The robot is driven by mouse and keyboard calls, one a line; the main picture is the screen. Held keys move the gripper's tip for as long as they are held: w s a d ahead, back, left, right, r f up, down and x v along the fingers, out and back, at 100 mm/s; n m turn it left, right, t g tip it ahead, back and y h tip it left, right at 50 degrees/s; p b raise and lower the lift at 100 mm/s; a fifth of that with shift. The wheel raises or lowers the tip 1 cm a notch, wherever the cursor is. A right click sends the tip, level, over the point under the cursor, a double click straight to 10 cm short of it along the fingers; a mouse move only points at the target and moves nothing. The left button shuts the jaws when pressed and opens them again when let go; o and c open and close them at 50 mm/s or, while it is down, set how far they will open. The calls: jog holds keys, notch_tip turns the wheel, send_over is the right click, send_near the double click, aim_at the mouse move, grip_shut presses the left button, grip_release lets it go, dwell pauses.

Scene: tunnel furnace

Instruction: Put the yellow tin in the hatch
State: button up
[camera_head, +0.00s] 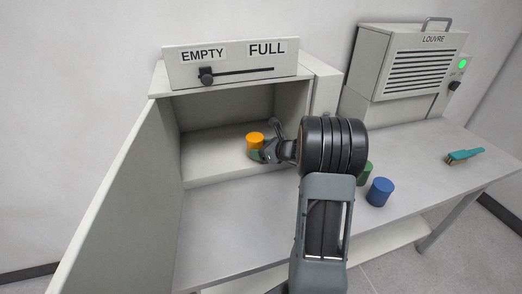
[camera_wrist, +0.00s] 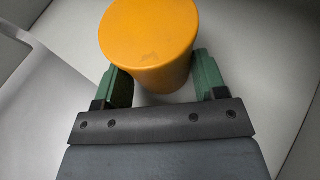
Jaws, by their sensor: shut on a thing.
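The yellow tin (camera_head: 255,141), orange-yellow in colour, is at the opening of the hatch (camera_head: 183,112), a grey box with its door swung open to the left. My gripper (camera_head: 263,155) is shut on the tin and reaches in from the right. In the wrist view the tin (camera_wrist: 150,45) stands between the two green fingers (camera_wrist: 160,83). Pale walls lie around it there. I cannot tell whether the tin's base touches the hatch floor.
The open hatch door (camera_head: 120,205) stands at the left. A blue tin (camera_head: 380,192) and a partly hidden green tin (camera_head: 364,174) stand on the table (camera_head: 425,190) right of my arm. A teal brush (camera_head: 464,156) lies farther right. A louvre unit (camera_head: 410,65) stands behind.

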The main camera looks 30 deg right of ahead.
jog(key=shift+f, duration=0.15)
jog(key=o, duration=1.1)
